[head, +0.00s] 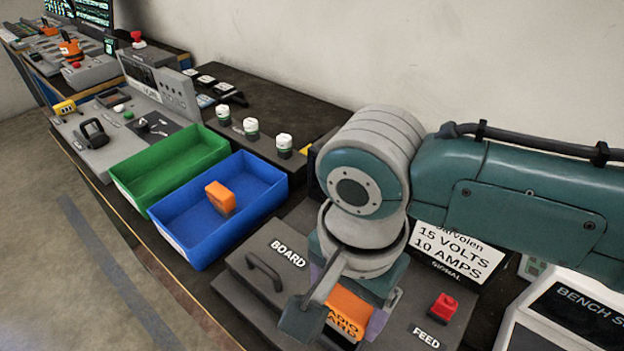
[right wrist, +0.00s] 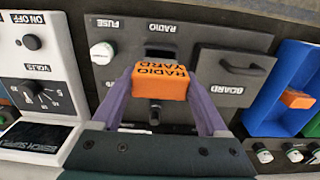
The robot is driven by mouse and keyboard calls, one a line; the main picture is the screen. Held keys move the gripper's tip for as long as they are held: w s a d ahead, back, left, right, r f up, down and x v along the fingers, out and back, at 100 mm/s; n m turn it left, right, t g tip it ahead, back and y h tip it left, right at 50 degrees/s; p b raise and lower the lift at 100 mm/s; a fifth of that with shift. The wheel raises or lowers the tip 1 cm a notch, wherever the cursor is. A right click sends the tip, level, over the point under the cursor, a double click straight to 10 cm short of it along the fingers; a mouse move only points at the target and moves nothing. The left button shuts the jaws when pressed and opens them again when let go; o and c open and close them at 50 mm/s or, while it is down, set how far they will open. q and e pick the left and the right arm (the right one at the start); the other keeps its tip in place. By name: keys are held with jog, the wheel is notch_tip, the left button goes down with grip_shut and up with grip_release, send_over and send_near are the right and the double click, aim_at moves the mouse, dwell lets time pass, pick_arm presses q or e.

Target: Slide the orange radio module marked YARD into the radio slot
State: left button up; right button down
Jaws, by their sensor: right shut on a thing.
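My right gripper (head: 338,302) is shut on the orange radio module (head: 349,311) above the grey panel. In the right wrist view the module (right wrist: 160,81) sits between the two purple fingers of my right gripper (right wrist: 158,92), with RADIO YARD in black, upside down. The dark radio slot (right wrist: 160,53) shows just beyond the module, beside the label RADIO. The module looks apart from the slot; the exact gap is hard to judge. In the head view my arm hides the slot. My left gripper is not in view.
A blue bin (head: 180,246) holds another orange block (head: 220,197); a green bin (head: 137,204) stands beside it. A bench supply (right wrist: 37,85) stands left of the panel in the right wrist view.

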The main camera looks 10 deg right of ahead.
aim_at(342, 328)
jog(key=shift+f+b, duration=0.65)
jog(key=shift+f, duration=0.65)
jog(key=shift+r+p, duration=0.1)
jog(key=shift+p, duration=0.45)
jog(key=shift+p, duration=0.35)
dwell(0.6)
jog(key=shift+f+b, duration=0.4)
jog(key=shift+f, duration=0.2)
jog(key=shift+f+b, duration=1.15)
jog(key=shift+f, duration=0.4)
grip_release()
